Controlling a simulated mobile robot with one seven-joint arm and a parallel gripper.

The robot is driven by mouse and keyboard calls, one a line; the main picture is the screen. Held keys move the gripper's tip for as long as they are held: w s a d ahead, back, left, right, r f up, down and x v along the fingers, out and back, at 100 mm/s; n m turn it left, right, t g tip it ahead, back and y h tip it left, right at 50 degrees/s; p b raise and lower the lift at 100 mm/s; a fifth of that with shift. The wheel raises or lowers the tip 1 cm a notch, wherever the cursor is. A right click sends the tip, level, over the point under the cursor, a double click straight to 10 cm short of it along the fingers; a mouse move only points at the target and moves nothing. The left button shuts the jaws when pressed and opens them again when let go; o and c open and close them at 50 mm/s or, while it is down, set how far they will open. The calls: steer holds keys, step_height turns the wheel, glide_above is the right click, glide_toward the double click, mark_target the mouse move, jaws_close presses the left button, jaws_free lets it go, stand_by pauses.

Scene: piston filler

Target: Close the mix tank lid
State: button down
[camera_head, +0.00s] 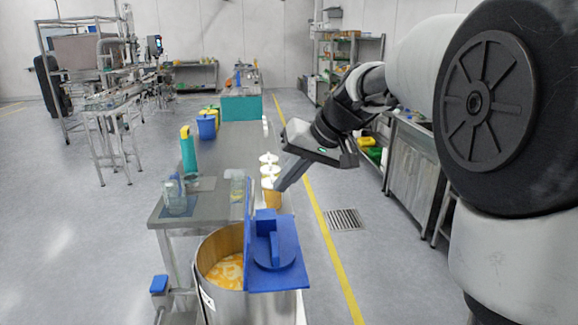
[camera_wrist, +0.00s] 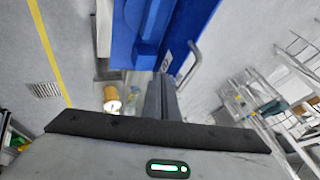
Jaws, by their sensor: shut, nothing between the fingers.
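The mix tank (camera_head: 222,308) is a round metal vessel at the bottom of the head view. Orange and pale contents show through its open left side. Its blue lid (camera_head: 288,279) covers the right side, with a raised round part and block on top. A thin blue panel (camera_head: 247,262) stands upright, edge-on, along the middle of the tank. My gripper (camera_head: 279,188) is shut and empty, above and beyond the lid, apart from it in the head view. In the wrist view, blue lid parts (camera_wrist: 135,35) lie past the closed fingers (camera_wrist: 161,84); contact cannot be told there.
A long metal table (camera_head: 222,160) runs back behind the tank, with a teal bottle (camera_head: 188,150), clear containers (camera_head: 180,200) and white-lidded orange jars (camera_head: 271,195). A yellow floor line (camera_head: 325,235) and drain grate (camera_head: 344,219) lie right.

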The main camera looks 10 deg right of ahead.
steer(key=a, duration=0.3)
steer(key=shift+a, duration=0.4)
